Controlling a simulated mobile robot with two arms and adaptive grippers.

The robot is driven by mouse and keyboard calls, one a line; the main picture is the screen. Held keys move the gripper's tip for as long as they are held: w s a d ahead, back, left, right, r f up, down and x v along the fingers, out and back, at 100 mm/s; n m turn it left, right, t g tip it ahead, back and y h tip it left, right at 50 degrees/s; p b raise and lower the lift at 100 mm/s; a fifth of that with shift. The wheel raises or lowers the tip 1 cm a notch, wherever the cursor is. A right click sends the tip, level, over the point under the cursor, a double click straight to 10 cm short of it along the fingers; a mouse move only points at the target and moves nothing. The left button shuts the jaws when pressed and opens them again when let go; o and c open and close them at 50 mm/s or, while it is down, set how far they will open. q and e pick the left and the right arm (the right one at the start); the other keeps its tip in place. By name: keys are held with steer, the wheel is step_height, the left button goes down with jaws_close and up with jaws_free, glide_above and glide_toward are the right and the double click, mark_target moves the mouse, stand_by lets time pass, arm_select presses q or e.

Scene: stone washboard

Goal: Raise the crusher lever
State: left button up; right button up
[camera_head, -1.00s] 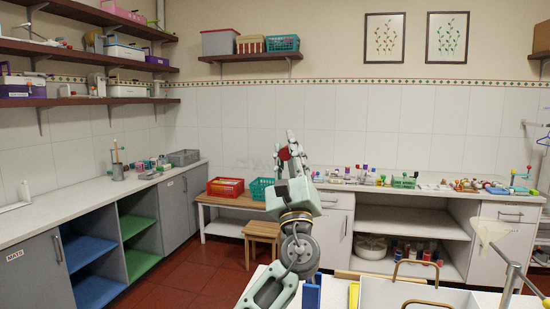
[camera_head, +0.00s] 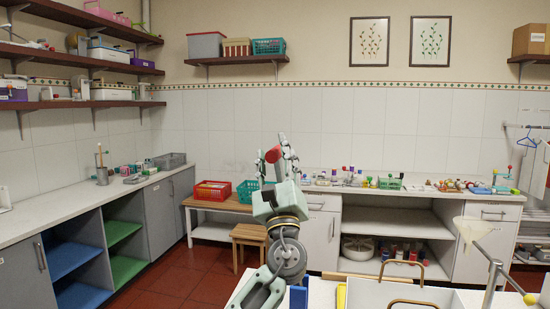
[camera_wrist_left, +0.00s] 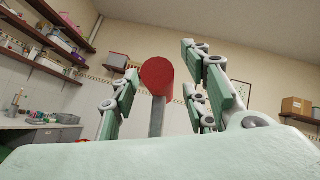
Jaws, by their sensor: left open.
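A red cylindrical knob on a grey bar, apparently the crusher lever (camera_wrist_left: 157,76), stands upright between the fingers in the left wrist view. Its red knob also shows in the head view (camera_head: 273,155). My left gripper (camera_head: 276,155) points up at the middle of the head view. It is open, with its green-padded fingers on both sides of the knob. In the left wrist view the gripper (camera_wrist_left: 163,95) shows gaps between the fingers and the knob. The foot of the bar is hidden behind the palm, and the crusher body cannot be made out. My right gripper is out of view.
In front at the bottom is a white surface with a pale tray (camera_head: 400,293) with brown handles, and a blue block (camera_head: 299,297). Behind are a wooden stool (camera_head: 249,236) and counters; red floor lies between.

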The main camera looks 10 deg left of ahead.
arm_select(q)
steer(key=v, duration=1.2)
steer(key=shift+w, duration=0.1)
